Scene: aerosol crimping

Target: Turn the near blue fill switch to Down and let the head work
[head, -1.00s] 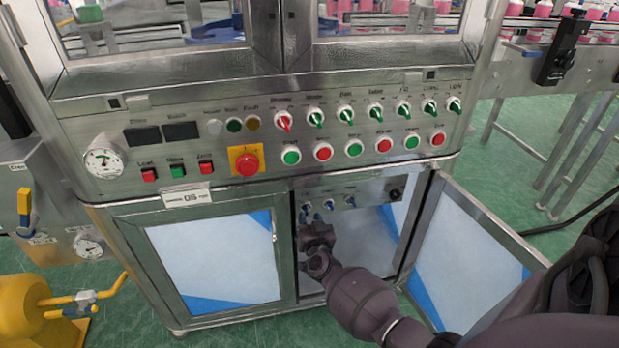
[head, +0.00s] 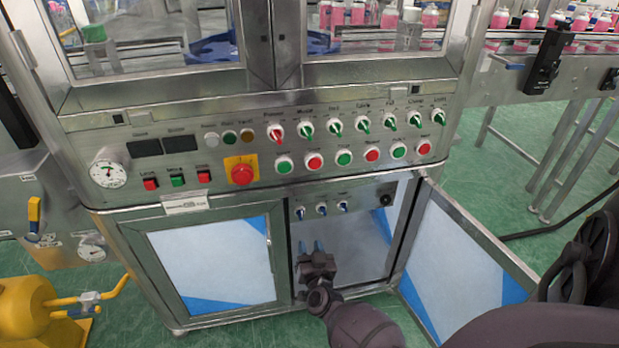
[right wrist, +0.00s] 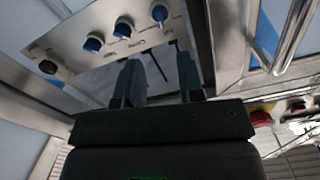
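Three small blue-handled switches sit in a row on the metal panel inside the open lower cabinet: the left one (head: 300,213), the middle one (head: 322,209) and the right one (head: 343,207). Their labels are too small to read, so I cannot tell which is the near fill switch or its setting. They also show in the right wrist view, at its upper left, with the middle one (right wrist: 123,27) clear of the fingers. My right gripper (head: 311,247) is just below the row, apart from the switches. Its two fingers (right wrist: 158,85) are spread and empty. My left gripper is out of view.
The open cabinet door (head: 465,255) stands to the right of my right arm. The upper panel holds a red emergency button (head: 242,173) and rows of knobs and buttons. A black knob (head: 385,199) is right of the switches. The closed left door (head: 215,265) borders the opening.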

